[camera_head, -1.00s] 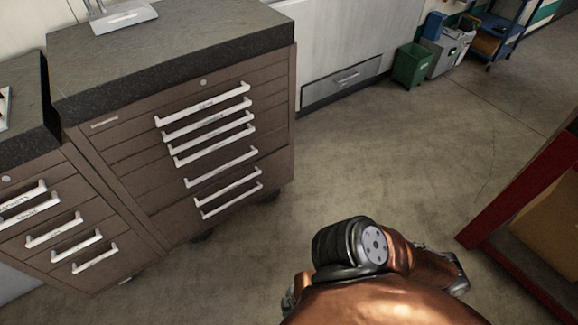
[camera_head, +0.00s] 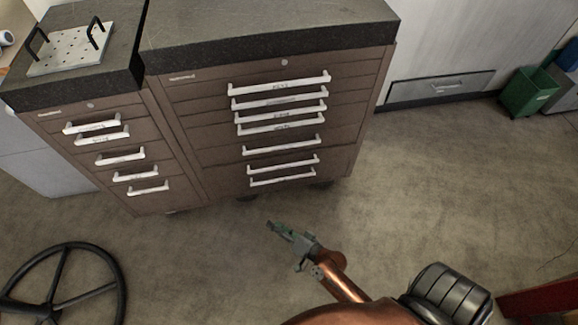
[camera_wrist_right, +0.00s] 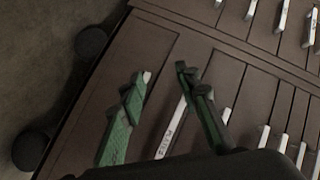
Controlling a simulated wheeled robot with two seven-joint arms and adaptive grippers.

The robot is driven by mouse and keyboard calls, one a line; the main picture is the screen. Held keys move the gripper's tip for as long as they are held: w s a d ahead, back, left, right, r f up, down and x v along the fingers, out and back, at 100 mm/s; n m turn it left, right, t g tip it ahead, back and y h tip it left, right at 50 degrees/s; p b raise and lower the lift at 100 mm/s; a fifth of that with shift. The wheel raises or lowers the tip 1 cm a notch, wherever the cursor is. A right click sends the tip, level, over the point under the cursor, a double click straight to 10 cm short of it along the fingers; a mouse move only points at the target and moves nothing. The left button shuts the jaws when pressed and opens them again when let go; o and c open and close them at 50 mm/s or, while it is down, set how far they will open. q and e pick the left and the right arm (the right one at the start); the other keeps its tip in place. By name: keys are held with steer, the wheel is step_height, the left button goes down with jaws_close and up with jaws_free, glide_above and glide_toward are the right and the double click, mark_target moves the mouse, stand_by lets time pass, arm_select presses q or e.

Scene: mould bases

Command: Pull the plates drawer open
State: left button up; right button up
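A brown drawer cabinet (camera_head: 215,140) with a dark top stands in front of me, its drawers all shut. White bar handles with small labels cross its front; I cannot surely read which label says plates. The lowest handle (camera_head: 284,177) is near the cabinet's foot. My right gripper (camera_head: 277,229) is in front of and below these handles, apart from them. In the right wrist view, its green-and-black fingers (camera_wrist_right: 160,110) are spread and empty. A labelled handle (camera_wrist_right: 173,128) shows between them, farther off. My left gripper is not in view.
A narrower brown drawer cabinet (camera_head: 65,137) adjoins on the left, with a perforated plate (camera_head: 72,52) with black handles on top. A black spoked ring (camera_head: 118,285) is at the lower left. A green bin (camera_head: 527,92) stands far right.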

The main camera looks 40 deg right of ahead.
steer(key=w+d+r+m+t+h, duration=0.3)
steer(key=w+d+r+m+h, duration=0.25)
steer(key=w+d+m, duration=0.25)
steer(key=m+g+h+p, duration=0.2)
steer(key=m+h, duration=0.3)
steer(key=m, duration=0.1)
glide_toward(283, 167)
steer(key=w, duration=0.3)
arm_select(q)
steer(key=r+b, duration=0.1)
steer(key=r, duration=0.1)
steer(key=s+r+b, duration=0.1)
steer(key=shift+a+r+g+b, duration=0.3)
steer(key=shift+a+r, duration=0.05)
arm_select(e)
steer(key=shift+m+h, duration=0.25)
steer(key=shift+m, duration=0.05)
steer(key=x, duration=0.2)
steer(key=d+x, duration=0.1)
steer(key=x, duration=0.5)
steer(key=shift+s+d+f, duration=0.15)
steer(key=shift+s+f, duration=0.25)
steer(key=shift+c, duration=0.2)
jaws_close()
